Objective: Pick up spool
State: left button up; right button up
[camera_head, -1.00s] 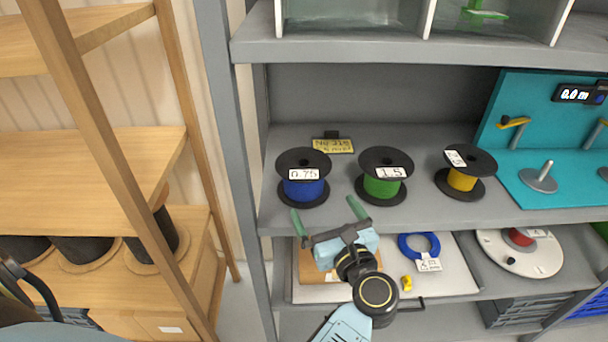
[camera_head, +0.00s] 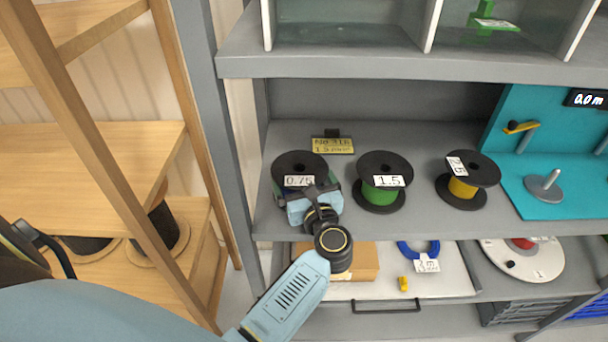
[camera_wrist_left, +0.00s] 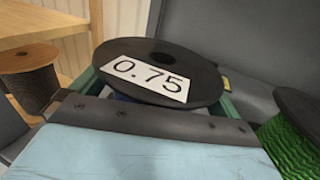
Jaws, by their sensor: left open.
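Three black-flanged spools stand upright on the grey shelf. The blue spool labelled 0.75 (camera_head: 298,164) is at the left, the green spool labelled 1.5 (camera_head: 381,195) in the middle, and the yellow spool (camera_head: 463,188) at the right. My left gripper (camera_head: 306,192) is at the blue spool, its green fingers open on either side of it. In the left wrist view the 0.75 spool (camera_wrist_left: 160,72) fills the middle, its top flange hiding most of the fingers and the blue winding. Whether the fingers touch it cannot be told. My right gripper is not in view.
A yellow label (camera_head: 333,145) stands behind the spools. A teal panel (camera_head: 535,140) with a peg is at the right. Below is a board with a blue cable ring (camera_head: 418,250) and a cardboard box (camera_head: 360,262). A grey upper shelf (camera_head: 400,64) overhangs the spools.

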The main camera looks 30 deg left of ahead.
pick_arm(q)
jog(key=shift+s, duration=0.2)
jog(key=shift+c, duration=1.4)
jog(key=shift+r, duration=0.1)
jog(key=c, duration=1.1)
notch_tip(320, 180, up, 10)
jog(key=shift+r+p, duration=0.1)
jog(key=shift+p, duration=0.3)
